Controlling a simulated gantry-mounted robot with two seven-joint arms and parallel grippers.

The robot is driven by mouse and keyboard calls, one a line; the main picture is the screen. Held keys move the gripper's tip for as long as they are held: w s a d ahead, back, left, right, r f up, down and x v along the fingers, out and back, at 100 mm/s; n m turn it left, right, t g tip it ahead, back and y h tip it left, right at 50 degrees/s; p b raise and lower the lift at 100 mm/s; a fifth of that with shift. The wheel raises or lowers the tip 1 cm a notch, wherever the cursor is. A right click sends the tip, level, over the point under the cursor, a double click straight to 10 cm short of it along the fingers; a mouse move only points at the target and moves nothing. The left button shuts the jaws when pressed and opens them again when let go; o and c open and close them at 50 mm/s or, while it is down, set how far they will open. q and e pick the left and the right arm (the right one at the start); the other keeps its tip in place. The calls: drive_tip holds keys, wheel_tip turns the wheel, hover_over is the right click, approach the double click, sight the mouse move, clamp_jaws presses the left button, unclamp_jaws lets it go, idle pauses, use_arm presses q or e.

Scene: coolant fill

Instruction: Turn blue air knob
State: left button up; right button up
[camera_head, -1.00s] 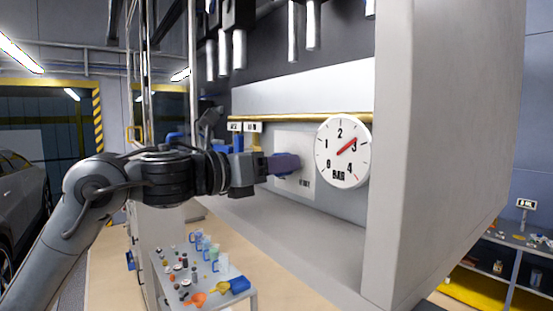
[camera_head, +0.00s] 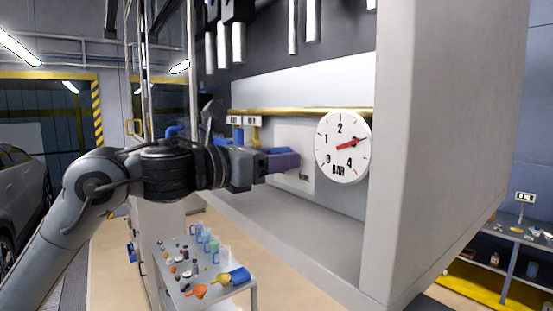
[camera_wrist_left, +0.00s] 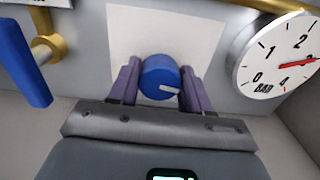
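The blue knob (camera_wrist_left: 160,77) with a white mark sits on a pale panel (camera_wrist_left: 120,30) in the left wrist view. My left gripper (camera_wrist_left: 160,80) has its two purple fingers on either side of it, close against its sides. In the head view the left gripper (camera_head: 288,159) reaches the panel from the left, and its fingers largely hide the knob. A round white BAR gauge (camera_head: 343,172) is right of the gripper; its red needle points up and right, near 3. The gauge also shows in the left wrist view (camera_wrist_left: 262,62). My right gripper is not in view.
A yellow pipe (camera_head: 310,112) runs above the panel. A blue lever (camera_wrist_left: 22,62) on a brass fitting is left of the knob. A grey cabinet side wall (camera_head: 440,150) stands to the right. A small table (camera_head: 228,288) with cups and funnels is below.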

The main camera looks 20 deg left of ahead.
use_arm(q)
drive_tip(key=o, duration=0.4)
drive_tip(key=shift+s+a+b, duration=0.3)
drive_tip(key=shift+s, duration=0.05)
drive_tip(key=b+v, duration=0.3)
drive_tip(key=v, duration=0.7)
drive_tip(key=shift+b, duration=0.4)
drive_tip(key=shift+d, duration=0.1)
